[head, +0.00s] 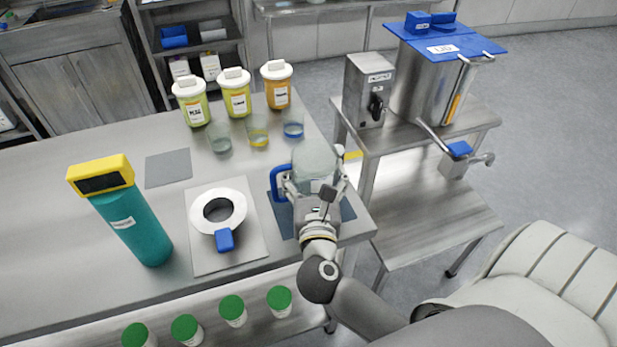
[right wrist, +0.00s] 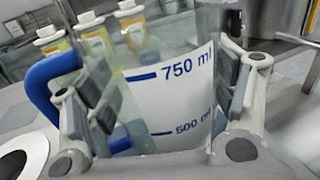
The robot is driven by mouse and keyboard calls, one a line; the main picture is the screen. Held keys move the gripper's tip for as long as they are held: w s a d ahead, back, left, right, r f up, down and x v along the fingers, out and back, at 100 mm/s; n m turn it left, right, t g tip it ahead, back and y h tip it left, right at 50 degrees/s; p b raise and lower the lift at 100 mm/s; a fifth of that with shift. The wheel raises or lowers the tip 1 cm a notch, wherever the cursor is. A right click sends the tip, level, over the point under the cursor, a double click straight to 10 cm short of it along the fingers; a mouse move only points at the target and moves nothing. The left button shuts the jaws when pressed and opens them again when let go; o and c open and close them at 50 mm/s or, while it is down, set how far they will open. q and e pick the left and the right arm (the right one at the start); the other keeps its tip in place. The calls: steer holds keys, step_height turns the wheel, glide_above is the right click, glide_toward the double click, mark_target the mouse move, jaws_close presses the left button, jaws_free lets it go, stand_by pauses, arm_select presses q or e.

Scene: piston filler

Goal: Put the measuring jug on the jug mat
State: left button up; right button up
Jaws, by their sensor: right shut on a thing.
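The measuring jug (head: 314,160) is clear with a blue handle on its left side. The right wrist view shows its white scale panel (right wrist: 178,95) with 750 ml and 500 ml marks. My right gripper (head: 312,188) is shut on the jug, with one finger on each side of its body. The jug looks upright. A dark blue-grey mat (head: 283,222), which looks like the jug mat, lies below the jug and gripper near the table's right end. My gripper hides the jug's base, so I cannot tell whether it touches the mat. My left gripper is not in view.
Three small beakers (head: 257,131) and three lidded tubs (head: 235,95) stand behind the jug. A white ring with a blue handle (head: 230,197) lies on a pale board to the left. A teal device (head: 133,222) and grey mat (head: 168,168) are farther left. A steel hopper (head: 425,85) stands right.

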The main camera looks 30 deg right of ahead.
steer(key=shift+d+r, duration=0.1)
steer(key=shift+s+d, duration=0.2)
steer(key=shift+d, duration=0.05)
steer(key=shift+d+f, duration=0.1)
steer(key=shift+f, duration=0.1)
steer(key=o, duration=1.4)
steer(key=shift+a, duration=0.2)
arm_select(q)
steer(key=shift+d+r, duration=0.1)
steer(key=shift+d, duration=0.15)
arm_select(e)
steer(key=shift+o, duration=0.2)
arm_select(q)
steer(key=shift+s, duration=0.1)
arm_select(e)
steer(key=shift+d, duration=0.1)
steer(key=shift+r, duration=0.1)
